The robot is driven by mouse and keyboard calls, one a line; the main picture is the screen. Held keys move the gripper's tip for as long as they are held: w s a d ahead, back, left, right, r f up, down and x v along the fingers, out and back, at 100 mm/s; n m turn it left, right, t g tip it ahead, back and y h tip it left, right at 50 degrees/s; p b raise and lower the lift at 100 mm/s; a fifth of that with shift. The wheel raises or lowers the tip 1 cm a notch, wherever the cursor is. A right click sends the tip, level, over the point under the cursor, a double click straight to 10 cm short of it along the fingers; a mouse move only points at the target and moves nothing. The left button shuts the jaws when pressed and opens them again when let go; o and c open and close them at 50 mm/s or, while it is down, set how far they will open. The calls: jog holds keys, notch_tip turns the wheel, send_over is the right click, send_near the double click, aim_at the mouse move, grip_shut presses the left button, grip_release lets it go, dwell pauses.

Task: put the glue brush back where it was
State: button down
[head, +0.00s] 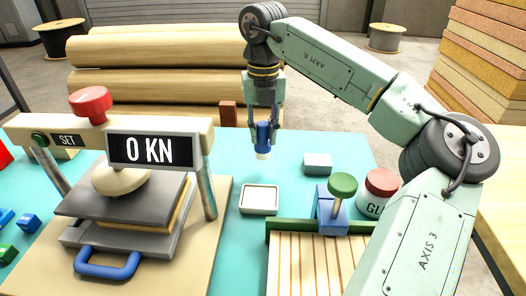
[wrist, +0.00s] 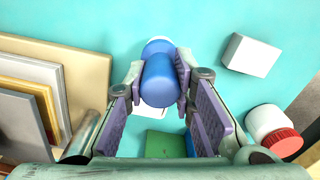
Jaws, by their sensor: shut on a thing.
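The glue brush (head: 263,134) has a blue handle and a pale tip that points down in the head view. My gripper (head: 262,125) is shut on its handle and holds it roughly upright above the turquoise table. In the wrist view the blue handle (wrist: 159,80) sits between the pads of my gripper (wrist: 159,82). A small pale tray (head: 259,187) with a raised rim lies below and nearer than the brush. The glue jar (head: 381,188), white with a red lid, stands to the right, partly behind my arm; it also shows in the wrist view (wrist: 268,122).
A press (head: 153,150) reading 0 KN stands on a board at left. A grey block (head: 318,163) lies right of the brush. A blue clamp with a green knob (head: 342,184) stands at a green-edged slatted panel. A reddish-brown block (head: 228,113) is behind. Turquoise table (head: 330,140) is partly clear.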

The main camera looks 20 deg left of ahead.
aim_at(263, 148)
jog(key=shift+f, duration=2.55)
jog(key=c, duration=1.4)
grip_release()
jog(key=shift+o, duration=0.2)
jog(key=shift+r+p, duration=0.1)
jog(key=shift+p, duration=0.2)
notch_tip(263, 148, up, 12)
jog(key=shift+r+b, duration=0.1)
jog(key=shift+b, duration=0.4)
jog(key=shift+r, duration=0.1)
